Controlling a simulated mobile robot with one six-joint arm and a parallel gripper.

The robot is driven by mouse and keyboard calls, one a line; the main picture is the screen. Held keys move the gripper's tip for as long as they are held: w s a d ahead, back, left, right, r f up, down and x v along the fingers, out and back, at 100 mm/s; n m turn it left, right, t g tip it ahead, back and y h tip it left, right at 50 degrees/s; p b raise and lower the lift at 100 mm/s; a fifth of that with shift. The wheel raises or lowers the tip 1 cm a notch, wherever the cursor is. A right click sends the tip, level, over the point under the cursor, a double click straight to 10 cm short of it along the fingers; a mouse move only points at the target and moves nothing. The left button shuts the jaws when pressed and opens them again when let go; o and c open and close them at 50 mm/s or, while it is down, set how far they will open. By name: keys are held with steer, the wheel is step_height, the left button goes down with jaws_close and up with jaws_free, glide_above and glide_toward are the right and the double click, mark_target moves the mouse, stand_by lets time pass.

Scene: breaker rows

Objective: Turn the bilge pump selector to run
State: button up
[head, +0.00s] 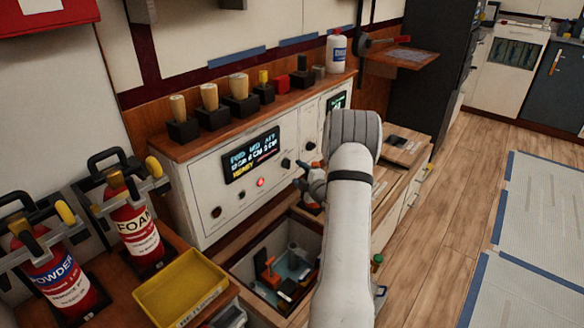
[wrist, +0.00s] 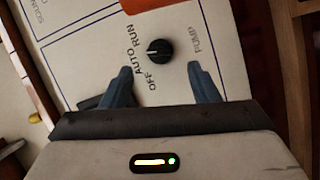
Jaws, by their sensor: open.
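The selector (wrist: 160,51) is a round black knob on a pale panel in the wrist view. The words OFF, AUTO and RUN curve along its left and lower side, and PUMP is printed to its right. A small light mark shows on the knob's left part; I cannot tell exactly which word it points at. My gripper (wrist: 160,70) is open, its two blue-grey fingers below and to either side of the knob in the picture, with nothing between the tips. In the head view my gripper (head: 304,178) is near the cabinet front, and my forearm hides part of that panel.
The white console (head: 210,175) has a lit display and a red lamp. An open bin (head: 240,270) of loose items lies below it. A yellow tray (head: 180,285) and two red extinguishers, FOAM (head: 135,225) and POWDER (head: 58,275), stand left.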

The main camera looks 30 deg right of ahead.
mark_target(289, 166)
steer(key=w, duration=0.6)
steer(key=shift+d+f+b, duration=0.1)
steer(key=shift+f+b, duration=0.2)
steer(key=shift+b, duration=0.05)
steer(key=shift+c, duration=0.3)
steer(key=c, duration=0.9)
